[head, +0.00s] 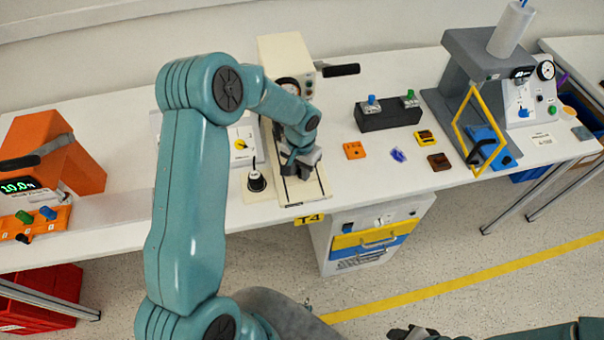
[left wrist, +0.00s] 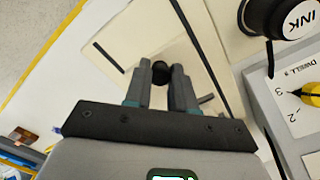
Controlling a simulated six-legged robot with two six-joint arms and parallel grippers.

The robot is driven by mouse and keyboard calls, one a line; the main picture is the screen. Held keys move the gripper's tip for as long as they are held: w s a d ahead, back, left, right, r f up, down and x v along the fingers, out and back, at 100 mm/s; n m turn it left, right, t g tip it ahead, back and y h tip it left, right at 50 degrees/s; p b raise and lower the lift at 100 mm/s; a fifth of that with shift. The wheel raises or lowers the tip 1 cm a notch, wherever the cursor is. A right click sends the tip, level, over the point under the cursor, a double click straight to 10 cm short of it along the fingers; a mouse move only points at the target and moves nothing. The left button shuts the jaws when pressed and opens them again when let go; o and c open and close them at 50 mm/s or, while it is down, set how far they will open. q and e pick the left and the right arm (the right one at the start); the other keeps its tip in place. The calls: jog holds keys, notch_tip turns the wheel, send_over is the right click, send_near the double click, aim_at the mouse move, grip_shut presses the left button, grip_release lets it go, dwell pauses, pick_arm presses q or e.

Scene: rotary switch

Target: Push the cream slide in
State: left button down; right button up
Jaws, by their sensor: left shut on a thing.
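The cream slide (left wrist: 140,40) is a flat cream plate with a dark edge in the left wrist view. In the head view its front part (head: 306,190) lies at the table's front edge, before a cream machine (head: 285,55) with a dial. My left gripper (head: 302,160) is over the slide, pointing down. In the left wrist view my left gripper (left wrist: 160,80) is shut on a small round black knob (left wrist: 159,70) on the slide. The fingers hide part of the knob. My right gripper (head: 412,333) is partly in view at the bottom edge, dark and cut off.
A black INK-labelled stamp (head: 257,181) stands close left of the slide. A grey panel with a yellow rotary switch (head: 240,145) is behind it. The machine's black handle (head: 341,70) sticks out right. An orange block (head: 354,150) lies to the right, with clear table between.

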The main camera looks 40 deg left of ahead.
pick_arm(q)
jog(key=shift+d, duration=0.1)
jog(key=c, duration=0.9)
grip_release()
jog(key=shift+c, duration=0.2)
notch_tip(320, 180, up, 16)
jog(key=b, duration=0.1)
jog(key=shift+r+b, duration=0.15)
jog(key=shift+b, duration=0.2)
jog(key=shift+c, duration=0.3)
